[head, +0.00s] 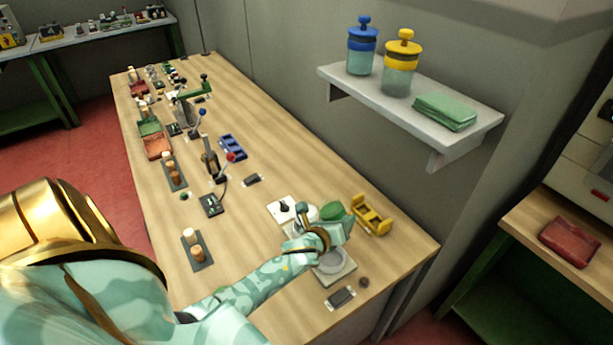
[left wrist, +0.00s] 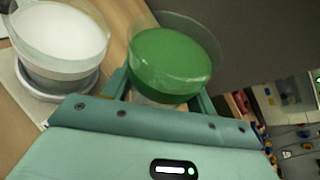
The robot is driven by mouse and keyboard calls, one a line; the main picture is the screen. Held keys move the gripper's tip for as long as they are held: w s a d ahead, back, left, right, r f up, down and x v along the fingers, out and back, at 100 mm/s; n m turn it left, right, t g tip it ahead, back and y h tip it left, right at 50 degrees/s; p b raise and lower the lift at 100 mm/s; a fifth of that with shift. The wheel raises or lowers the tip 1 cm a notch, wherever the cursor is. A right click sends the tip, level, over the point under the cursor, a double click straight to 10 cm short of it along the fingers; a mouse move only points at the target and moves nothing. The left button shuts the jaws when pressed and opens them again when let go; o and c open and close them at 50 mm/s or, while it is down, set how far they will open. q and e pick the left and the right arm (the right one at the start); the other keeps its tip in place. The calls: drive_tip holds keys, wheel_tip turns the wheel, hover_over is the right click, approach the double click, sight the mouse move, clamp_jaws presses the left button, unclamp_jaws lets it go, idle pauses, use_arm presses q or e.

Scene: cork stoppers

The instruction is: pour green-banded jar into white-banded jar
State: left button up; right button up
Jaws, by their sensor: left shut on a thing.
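My left gripper (head: 335,228) is shut on the green-banded jar (head: 333,210), near the right end of the long bench. In the left wrist view the jar (left wrist: 172,62) is a clear round vessel showing green inside, between the two fingers (left wrist: 165,95). The white-banded jar (left wrist: 60,35) stands at the left in that view, a clear round vessel showing white, on a round grey base. It is apart from the green one. In the head view a white rounded shape (head: 308,212) beside the green jar is probably it, partly hidden. My right gripper is not in view.
A yellow holder (head: 371,215) stands close right of the gripper. A square plate with a round pan (head: 333,264) and a dark block (head: 341,297) lie in front. Corks (head: 197,252) and tools stand farther left. A wall shelf (head: 410,102) overhangs the bench's back side.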

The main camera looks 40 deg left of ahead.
sight(335, 210)
use_arm(q)
drive_tip(key=shift+n+t+h, duration=0.3)
drive_tip(key=shift+n, duration=0.2)
drive_tip(key=r+p, duration=0.1)
drive_tip(key=r, duration=0.1)
drive_tip(key=a+r+p, duration=0.1)
drive_tip(key=r+p, duration=0.1)
drive_tip(key=shift+s+r, duration=0.1)
drive_tip(key=shift+a+r+n+h, duration=0.1)
drive_tip(key=shift+r+n+h, duration=0.25)
drive_tip(key=shift+n+h, duration=0.2)
drive_tip(key=shift+f+n+b, duration=0.25)
drive_tip(key=shift+f+b, duration=0.1)
drive_tip(key=shift+b, duration=0.15)
drive_tip(key=shift+f, duration=0.15)
drive_tip(key=shift+f+t+b, duration=0.25)
drive_tip(key=shift+t+b, duration=0.05)
drive_tip(key=shift+b, duration=0.25)
drive_tip(key=shift+f+n+b, duration=0.2)
drive_tip(key=shift+n+b, duration=0.15)
drive_tip(key=shift+n, duration=0.05)
